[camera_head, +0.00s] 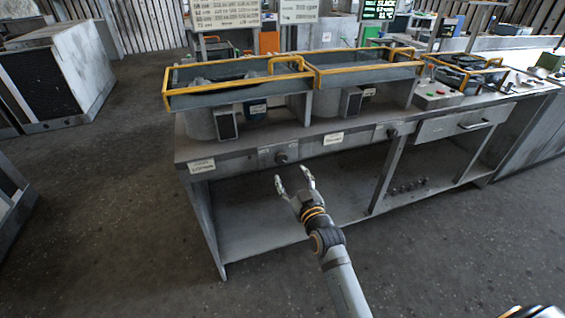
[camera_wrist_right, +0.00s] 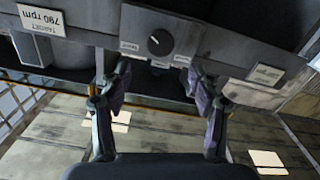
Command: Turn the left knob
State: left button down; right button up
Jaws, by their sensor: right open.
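The left knob (camera_head: 281,158) is a small dark round knob on a grey plate on the bench's front edge. In the right wrist view the knob (camera_wrist_right: 159,42) is black with a pale pointer mark, between two small labels. My right gripper (camera_head: 293,177) is open and empty, its fingers pointing at the bench just in front of and below the knob. In the wrist view my right gripper (camera_wrist_right: 160,85) has its fingers spread on either side of the knob's line, apart from it. A second knob (camera_head: 392,133) sits farther right.
The bench (camera_head: 235,160) carries two yellow-railed grey trays (camera_head: 215,98) above dark units. A label reading "TARGET 790 rpm" (camera_wrist_right: 42,22) shows upside down beside the knob. Bench legs and an open lower shelf (camera_head: 260,235) lie below the gripper. The floor in front is clear.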

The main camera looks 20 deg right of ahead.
aim_at(282, 159)
jog(key=w, duration=0.8)
jog(key=shift+w+a+f, duration=0.1)
jog(key=shift+w+a, duration=0.05)
jog(key=shift+w, duration=0.1)
jog(key=c, duration=1.2)
